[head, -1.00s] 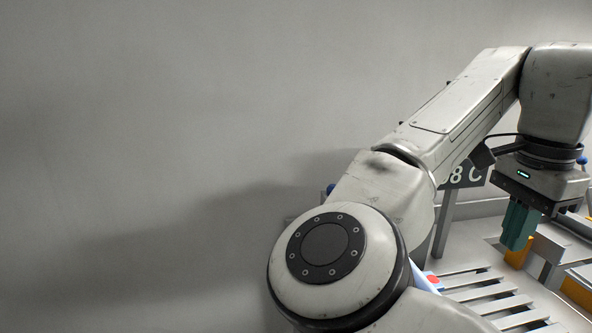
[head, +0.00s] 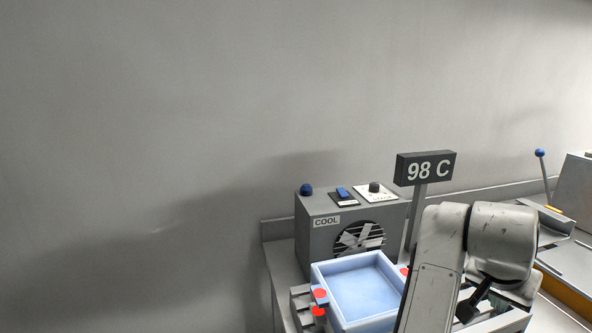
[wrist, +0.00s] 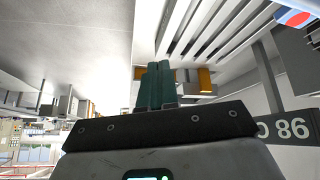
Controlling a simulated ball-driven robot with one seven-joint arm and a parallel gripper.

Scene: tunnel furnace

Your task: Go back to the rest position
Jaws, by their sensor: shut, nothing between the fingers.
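My gripper (wrist: 158,68) shows in the wrist view as two green fingers lying side by side with no visible gap. They are empty, and nothing touches their tips. In the head view my arm stands folded at the lower right, and its links hide the gripper fingers.
A pale blue tray (head: 319,267) with red marks sits before the grey COOL fan unit (head: 315,245). The 98 C sign (head: 426,169) stands right of it, close behind my arm. A blue-knobbed lever (head: 545,178) is farther right. The wall side at left is clear.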

